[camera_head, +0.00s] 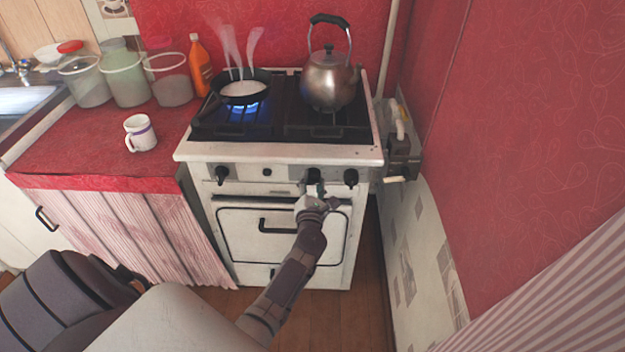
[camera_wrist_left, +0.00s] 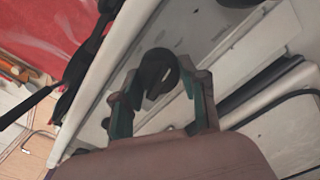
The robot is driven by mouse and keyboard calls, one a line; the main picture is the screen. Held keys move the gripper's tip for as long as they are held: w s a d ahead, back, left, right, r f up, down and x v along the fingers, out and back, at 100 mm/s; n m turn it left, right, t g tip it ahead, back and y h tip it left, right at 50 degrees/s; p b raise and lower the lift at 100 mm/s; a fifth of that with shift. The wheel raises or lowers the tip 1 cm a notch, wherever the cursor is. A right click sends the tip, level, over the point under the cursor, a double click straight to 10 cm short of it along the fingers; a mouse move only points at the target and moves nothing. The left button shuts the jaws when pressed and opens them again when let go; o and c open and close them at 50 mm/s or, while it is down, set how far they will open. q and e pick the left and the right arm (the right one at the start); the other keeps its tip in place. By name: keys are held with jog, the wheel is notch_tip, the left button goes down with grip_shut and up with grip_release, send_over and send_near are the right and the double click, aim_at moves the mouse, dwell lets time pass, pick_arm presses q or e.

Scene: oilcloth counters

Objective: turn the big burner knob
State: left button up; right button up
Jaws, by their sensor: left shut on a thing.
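The white gas stove (camera_head: 281,152) stands against the red wall, with dark knobs along its front panel. My left gripper (camera_head: 314,192) is at the panel, on the dark knob (camera_head: 314,175) just left of the rightmost knob (camera_head: 351,177). In the left wrist view this black round knob (camera_wrist_left: 158,72) sits between the two fingers of my left gripper (camera_wrist_left: 160,95), which is shut on it. The gripper partly hides the knob in the head view. Another dark knob (camera_head: 221,174) is at the panel's left end. My right gripper does not show.
A pan (camera_head: 225,89) sits over a blue flame (camera_head: 247,107); a kettle (camera_head: 331,78) stands on the right side. The oven door handle (camera_head: 275,226) sticks out below the panel. A mug (camera_head: 140,133), jars and an orange bottle (camera_head: 200,66) stand on the left counter.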

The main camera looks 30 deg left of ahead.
pick_arm(q)
jog(key=m+p, duration=0.2)
jog(key=m, duration=0.3)
jog(key=shift+r+m, duration=0.1)
jog(key=shift+m, duration=0.2)
jog(key=m+p, duration=0.1)
jog(key=m, duration=0.3)
jog(key=shift+m+p, duration=0.4)
jog(key=shift+m, duration=0.3)
jog(key=o, duration=1.1)
jog(key=shift+o, duration=0.2)
jog(key=shift+s+d, duration=0.1)
jog(key=shift+s, duration=0.05)
jog(key=v, duration=0.7)
